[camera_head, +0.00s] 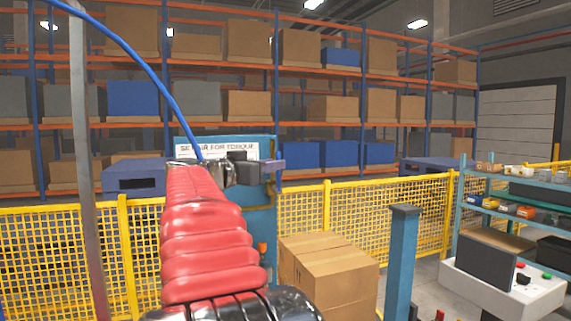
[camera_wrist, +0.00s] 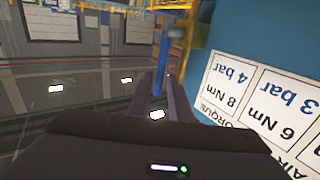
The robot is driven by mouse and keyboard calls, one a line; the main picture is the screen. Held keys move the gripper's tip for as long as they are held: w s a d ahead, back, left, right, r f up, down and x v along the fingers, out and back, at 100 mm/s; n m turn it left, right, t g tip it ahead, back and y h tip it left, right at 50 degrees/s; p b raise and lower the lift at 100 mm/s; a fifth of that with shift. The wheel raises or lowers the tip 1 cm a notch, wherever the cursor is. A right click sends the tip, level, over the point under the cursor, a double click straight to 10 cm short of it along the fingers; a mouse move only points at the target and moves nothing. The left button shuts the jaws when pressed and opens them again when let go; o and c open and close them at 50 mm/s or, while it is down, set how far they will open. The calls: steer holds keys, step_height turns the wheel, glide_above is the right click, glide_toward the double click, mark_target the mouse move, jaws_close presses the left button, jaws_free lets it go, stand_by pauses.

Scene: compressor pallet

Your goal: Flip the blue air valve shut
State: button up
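I cannot make out the blue air valve in either view; my red-sleeved arm covers much of the blue panel (camera_head: 262,215) in the head view. My gripper (camera_head: 272,164) is up at the panel's top right, just beside the torque sign (camera_head: 215,148).
A small orange fitting (camera_head: 262,248) is low on the panel. A cardboard box (camera_head: 330,278) and a blue post (camera_head: 402,265) stand to its right. Yellow mesh fence (camera_head: 365,210) runs behind. A blue hose (camera_head: 150,70) hangs over my arm. A shelf cart (camera_head: 510,215) stands far right.

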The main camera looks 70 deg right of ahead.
steer(key=s+d, duration=0.1)
steer(key=d, duration=0.6)
steer(key=shift+s, duration=0.2)
steer(key=shift+c, duration=0.6)
jaws_close()
steer(key=shift+a, duration=0.1)
